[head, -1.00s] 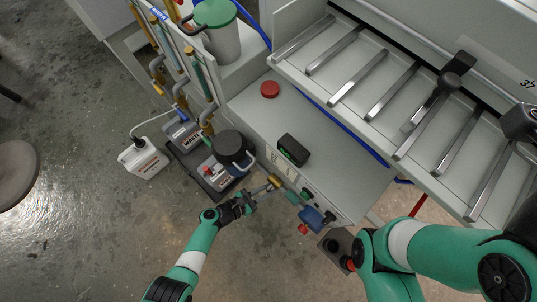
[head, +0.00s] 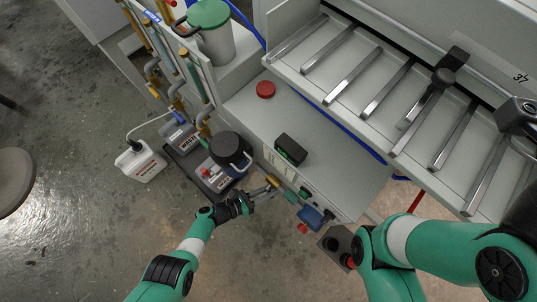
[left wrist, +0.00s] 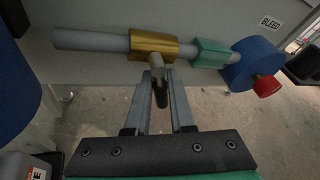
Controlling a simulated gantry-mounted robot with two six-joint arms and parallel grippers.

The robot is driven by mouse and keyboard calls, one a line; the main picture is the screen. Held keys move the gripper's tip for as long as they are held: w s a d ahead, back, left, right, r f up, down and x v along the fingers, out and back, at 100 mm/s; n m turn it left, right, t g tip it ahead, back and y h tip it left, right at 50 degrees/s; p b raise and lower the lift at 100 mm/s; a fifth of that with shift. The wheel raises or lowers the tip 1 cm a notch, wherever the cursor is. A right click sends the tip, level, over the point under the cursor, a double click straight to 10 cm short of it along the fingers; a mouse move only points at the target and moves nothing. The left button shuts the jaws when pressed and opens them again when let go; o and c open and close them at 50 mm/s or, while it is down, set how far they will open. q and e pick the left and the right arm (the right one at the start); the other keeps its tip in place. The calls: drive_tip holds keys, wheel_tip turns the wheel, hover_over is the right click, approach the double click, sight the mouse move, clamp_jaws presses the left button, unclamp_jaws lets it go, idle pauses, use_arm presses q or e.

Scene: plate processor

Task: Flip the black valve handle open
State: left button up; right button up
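The black valve handle (left wrist: 161,95) hangs on a short metal stem from a brass valve body (left wrist: 154,45) on a grey pipe. The brass valve also shows in the head view (head: 272,181), low on the front of the white cabinet. My left gripper (head: 262,192) reaches up to it from below. In the left wrist view, its two grey fingers (left wrist: 160,78) stand apart, one on each side of the handle. A narrow gap shows around the handle, so the fingers look open.
A green block (left wrist: 210,53) and a blue round part (left wrist: 256,64) with a red knob (left wrist: 267,87) sit along the pipe to the right. Waste containers (head: 222,172) stand left of the valve. Open floor lies below.

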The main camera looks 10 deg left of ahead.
use_arm(q)
drive_tip(key=o, duration=0.4)
